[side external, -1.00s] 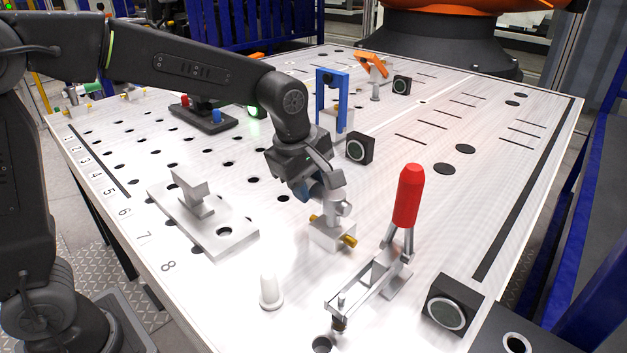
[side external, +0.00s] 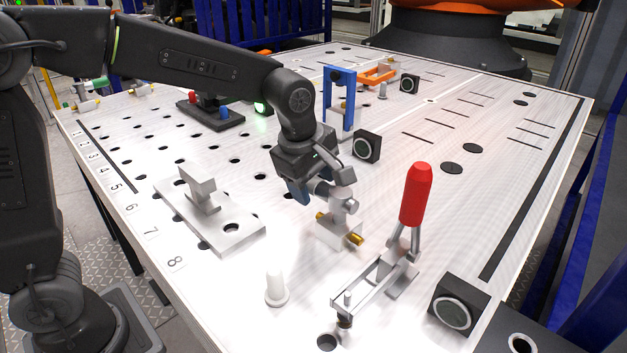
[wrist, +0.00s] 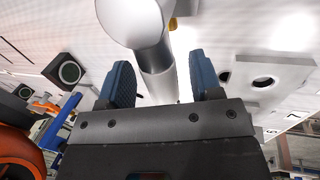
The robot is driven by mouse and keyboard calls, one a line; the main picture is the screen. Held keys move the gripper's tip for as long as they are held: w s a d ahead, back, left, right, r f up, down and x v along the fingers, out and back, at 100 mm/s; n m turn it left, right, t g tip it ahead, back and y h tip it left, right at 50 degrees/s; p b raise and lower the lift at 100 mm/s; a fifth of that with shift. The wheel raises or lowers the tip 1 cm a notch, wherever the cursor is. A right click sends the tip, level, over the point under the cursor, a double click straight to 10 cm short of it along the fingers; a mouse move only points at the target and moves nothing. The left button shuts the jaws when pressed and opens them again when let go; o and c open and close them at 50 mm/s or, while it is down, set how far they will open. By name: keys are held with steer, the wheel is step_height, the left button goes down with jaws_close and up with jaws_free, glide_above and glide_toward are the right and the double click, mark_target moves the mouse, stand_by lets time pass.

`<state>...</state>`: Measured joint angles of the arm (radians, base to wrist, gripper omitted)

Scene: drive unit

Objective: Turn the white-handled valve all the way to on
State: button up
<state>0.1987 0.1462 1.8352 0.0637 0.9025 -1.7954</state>
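The valve (side external: 338,228) stands on the table as a pale block with brass-coloured ends, and its white-grey stem and handle rise above it. In the wrist view, the pale handle (wrist: 157,72) extends between my two blue fingertips, with a large rounded white part at the top. My gripper (side external: 305,190) is at the handle, just left of the valve in the side view. In the wrist view my gripper (wrist: 162,82) is open, with a visible gap between the handle and each finger. Part of the handle is hidden by my gripper in the side view.
A red-handled toggle clamp (side external: 416,195) stands close to the right. A white peg (side external: 276,287) is in front. A grey plate with a raised block (side external: 238,236) lies left. A blue frame (side external: 339,97) and a black square block (side external: 367,146) stand behind.

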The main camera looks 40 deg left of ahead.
steer(key=v, duration=1.3)
steer(key=shift+r, duration=0.35)
steer(key=shift+s, duration=0.1)
steer(key=s+a+f+m+t, duration=0.1)
steer(key=s+a+f+m, duration=0.2)
steer(key=s+f+m, duration=0.2)
steer(key=s+a+f+m+t, duration=0.1)
steer(key=s+a+f+m, duration=0.3)
steer(key=s+m, duration=0.7)
steer(key=shift+s+a+f+m+t, duration=0.15)
steer(key=shift+s+f+m+t, duration=0.2)
steer(key=shift+f+m, duration=0.5)
steer(key=shift+r, duration=0.2)
stand_by(0.3)
